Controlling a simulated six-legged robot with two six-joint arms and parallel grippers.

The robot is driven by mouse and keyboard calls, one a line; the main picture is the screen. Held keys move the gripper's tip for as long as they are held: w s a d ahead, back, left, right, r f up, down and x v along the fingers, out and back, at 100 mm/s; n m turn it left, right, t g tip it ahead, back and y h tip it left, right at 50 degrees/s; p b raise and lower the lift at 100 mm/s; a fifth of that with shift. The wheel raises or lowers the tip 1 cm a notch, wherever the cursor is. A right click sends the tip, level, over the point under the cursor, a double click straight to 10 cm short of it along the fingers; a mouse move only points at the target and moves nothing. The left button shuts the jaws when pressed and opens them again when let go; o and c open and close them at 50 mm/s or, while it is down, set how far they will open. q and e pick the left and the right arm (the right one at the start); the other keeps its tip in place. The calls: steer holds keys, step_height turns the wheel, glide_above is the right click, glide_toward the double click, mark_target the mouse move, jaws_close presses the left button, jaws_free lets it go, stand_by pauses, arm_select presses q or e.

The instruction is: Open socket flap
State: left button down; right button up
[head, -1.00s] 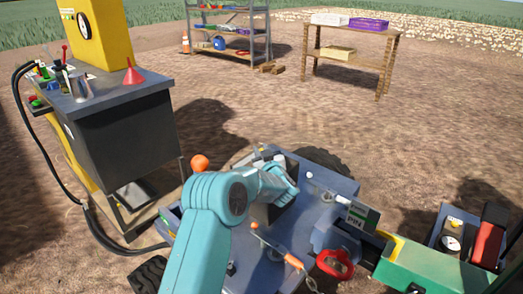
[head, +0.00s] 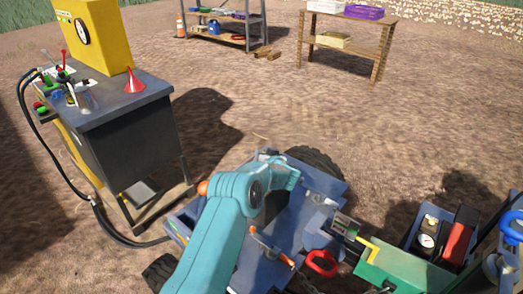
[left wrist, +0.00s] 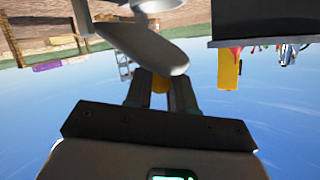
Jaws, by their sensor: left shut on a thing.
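My left gripper (head: 286,178) is at the end of the teal arm, over the far part of the blue machine (head: 312,205). In the left wrist view, its two dark fingers (left wrist: 160,92) are shut with a small yellow piece (left wrist: 159,84) between them. A smooth grey rounded part (left wrist: 150,48) lies just beyond the fingertips. I cannot tell whether this is the socket flap. The arm hides much of the machine around the gripper in the head view. My right gripper is not in view.
A red ring handle (head: 322,262) and an orange-tipped lever (head: 270,248) are on the machine. A green box (head: 400,268) stands at lower right. A dark cabinet with a yellow unit (head: 95,38) stands left. A wooden shelf (head: 345,47) is behind. Open dirt lies between.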

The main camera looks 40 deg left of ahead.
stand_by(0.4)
arm_select(q)
steer(key=c, duration=1)
jaws_free()
steer(key=v, duration=1.6)
steer(key=shift+d+r, duration=0.1)
steer(key=shift+r, duration=0.15)
